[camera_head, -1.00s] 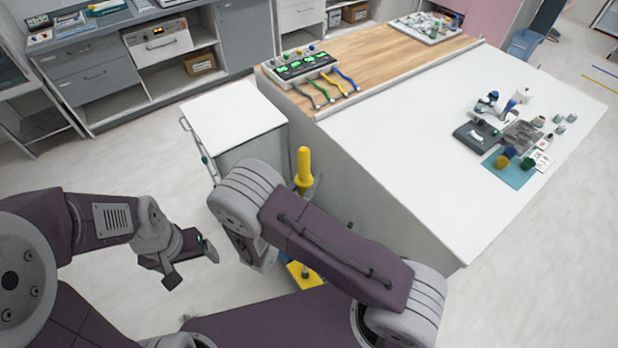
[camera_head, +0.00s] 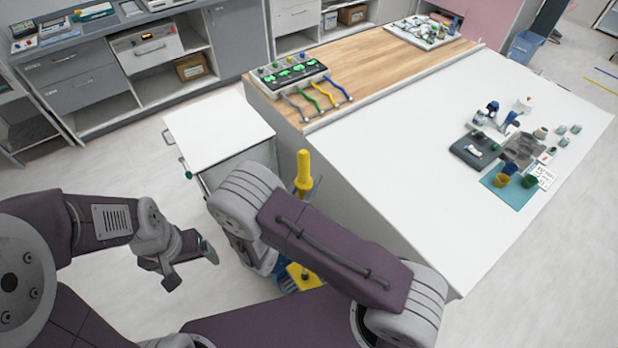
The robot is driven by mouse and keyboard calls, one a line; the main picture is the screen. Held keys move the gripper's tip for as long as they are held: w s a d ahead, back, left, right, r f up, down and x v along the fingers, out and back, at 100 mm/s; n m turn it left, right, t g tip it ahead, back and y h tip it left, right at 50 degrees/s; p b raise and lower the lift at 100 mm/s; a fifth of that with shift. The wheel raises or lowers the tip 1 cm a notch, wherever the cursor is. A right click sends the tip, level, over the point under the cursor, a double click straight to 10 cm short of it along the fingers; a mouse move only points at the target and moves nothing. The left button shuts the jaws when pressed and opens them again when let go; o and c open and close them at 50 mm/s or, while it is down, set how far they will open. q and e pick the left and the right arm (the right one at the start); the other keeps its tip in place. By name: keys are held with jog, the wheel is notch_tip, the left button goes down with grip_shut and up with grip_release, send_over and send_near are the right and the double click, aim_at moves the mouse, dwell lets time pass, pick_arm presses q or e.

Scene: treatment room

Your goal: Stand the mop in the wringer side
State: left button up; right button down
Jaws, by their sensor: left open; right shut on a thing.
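The mop's yellow handle (camera_head: 303,168) stands nearly upright beyond my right arm, in front of the white table's side. My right gripper (camera_head: 314,188) is mostly hidden by my own arm; a grey part of it shows at the handle, and it is shut on the mop. Below the arm, a yellow piece (camera_head: 303,277) with a grey stem shows near the floor, and a blue part (camera_head: 284,281) lies beside it. I cannot tell which of these belong to the mop head or to the wringer. My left gripper (camera_head: 190,267) is open and empty above the floor.
A white-topped cart (camera_head: 218,127) stands behind the mop. The large white table (camera_head: 420,160) with a wooden section fills the right, carrying a device with coloured cables (camera_head: 292,72) and several small items. Grey cabinets (camera_head: 85,75) line the back. Floor on the left is clear.

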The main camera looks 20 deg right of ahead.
notch_tip(320, 180, down, 5)
jog(key=b, duration=0.3)
jog(key=shift+s+a+f, duration=0.1)
jog(key=shift+a+f, duration=0.05)
jog(key=shift+f, duration=0.15)
